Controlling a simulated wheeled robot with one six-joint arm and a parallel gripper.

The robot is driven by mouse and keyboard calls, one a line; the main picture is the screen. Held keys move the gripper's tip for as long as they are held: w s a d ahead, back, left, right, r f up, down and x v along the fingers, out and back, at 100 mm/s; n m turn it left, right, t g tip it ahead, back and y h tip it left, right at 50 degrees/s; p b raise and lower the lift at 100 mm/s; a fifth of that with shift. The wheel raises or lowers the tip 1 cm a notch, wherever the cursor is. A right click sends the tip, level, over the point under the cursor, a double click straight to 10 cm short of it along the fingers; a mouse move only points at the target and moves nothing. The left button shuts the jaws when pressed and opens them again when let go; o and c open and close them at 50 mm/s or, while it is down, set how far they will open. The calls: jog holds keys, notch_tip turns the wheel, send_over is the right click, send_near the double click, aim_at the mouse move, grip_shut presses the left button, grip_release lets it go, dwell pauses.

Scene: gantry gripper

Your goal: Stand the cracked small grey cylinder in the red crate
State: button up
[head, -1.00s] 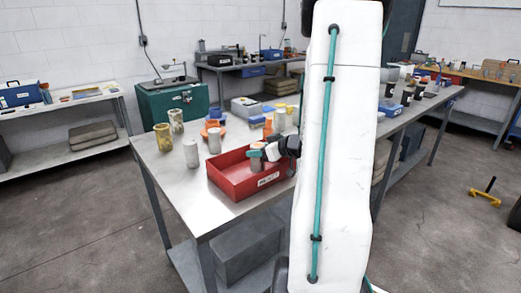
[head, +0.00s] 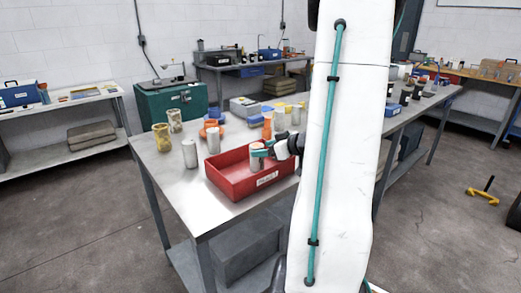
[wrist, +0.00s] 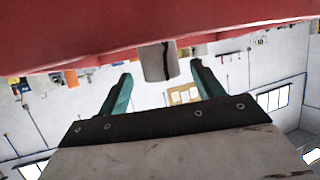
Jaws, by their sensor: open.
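The red crate (head: 228,183) sits on the metal table; its wall (wrist: 60,45) fills the top of the wrist view. The small grey cylinder (head: 257,147) stands in the crate and looks upright, its top above the rim. In the wrist view the cylinder (wrist: 154,63) shows a dark crack down its side; its base is hidden behind the crate wall. My gripper (head: 264,153) is at the cylinder, low over the crate. In the wrist view my gripper (wrist: 160,74) is open, its teal fingers apart on either side of the cylinder, with gaps visible.
Several grey cylinders (head: 190,154) and yellowish ones (head: 161,137) stand on the table left of and behind the crate. Orange parts (head: 267,126) and blue and grey boxes (head: 244,107) lie farther back. The table's front left corner (head: 195,215) is clear.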

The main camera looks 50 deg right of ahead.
jog(key=v, duration=0.8)
jog(key=w+a+r+g+h, duration=0.2)
jog(key=w+r+h, duration=0.4)
jog(key=w, duration=0.2)
jog(key=a+r+m+g+h, duration=0.2)
jog(key=a+r+m+g, duration=0.15)
jog(key=a, duration=0.45)
jog(key=s+a+f+n+g+y, duration=0.1)
jog(key=s+a+g+y, duration=0.1)
jog(key=s+a, duration=0.4)
jog(key=s+a+f+n+g+y, duration=0.1)
jog(key=s+a, duration=0.5)
jog(key=a, duration=0.6)
jog(key=s+a+f+n+g+y, duration=0.1)
jog(key=s+a+g+y, duration=0.2)
jog(key=s+a, duration=0.3)
jog(key=a+y, duration=0.1)
jog(key=a, duration=0.2)
jog(key=shift+g, duration=0.35)
jog(key=shift+w+f, duration=0.1)
